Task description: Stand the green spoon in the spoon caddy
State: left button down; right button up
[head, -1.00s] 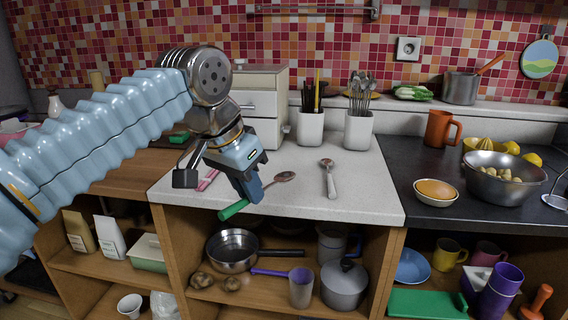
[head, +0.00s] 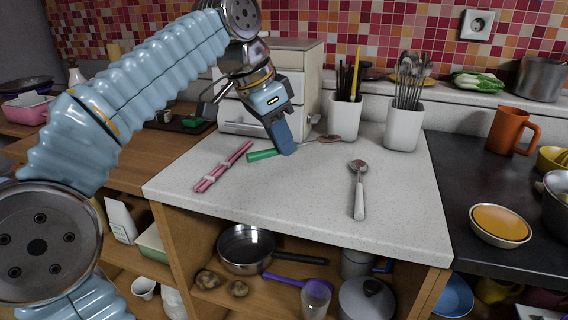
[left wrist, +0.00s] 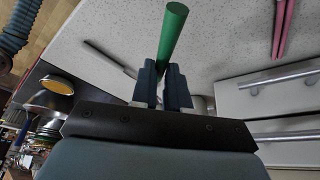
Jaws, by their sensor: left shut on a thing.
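My left gripper (head: 283,146) is shut on the green handle of the green spoon (head: 262,155). The spoon lies roughly level over the counter's back part, its metal bowl to the right, near the white pots. I cannot tell its exact height. In the left wrist view the green handle (left wrist: 172,35) sticks out between the fingers (left wrist: 163,88). The spoon caddy (head: 404,128) is a white pot with several metal spoons upright in it, to the right of the gripper. My right gripper is not in view.
A second white pot (head: 345,118) with dark sticks and a yellow one stands between gripper and caddy. Another spoon (head: 359,190) and tied pink chopsticks (head: 223,167) lie on the pale counter (head: 295,208). A white drawer box (head: 308,90) stands behind the gripper.

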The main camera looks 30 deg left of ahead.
aim_at(288, 177)
pick_arm(q)
jog(key=shift+w+a+f, duration=0.25)
jog(key=shift+w+f, duration=0.2)
jog(key=shift+f, duration=0.2)
jog(key=shift+w+a+f, duration=0.2)
jog(key=shift+w+f, duration=0.2)
jog(key=shift+f, duration=0.2)
jog(key=f, duration=0.2)
jog(key=w+f+b, duration=0.1)
jog(key=f, duration=0.1)
jog(key=shift+w+a, duration=0.1)
jog(key=shift+a, duration=0.25)
jog(key=shift+f, duration=0.25)
jog(key=shift+f, duration=0.25)
jog(key=c, duration=1.1)
grip_release()
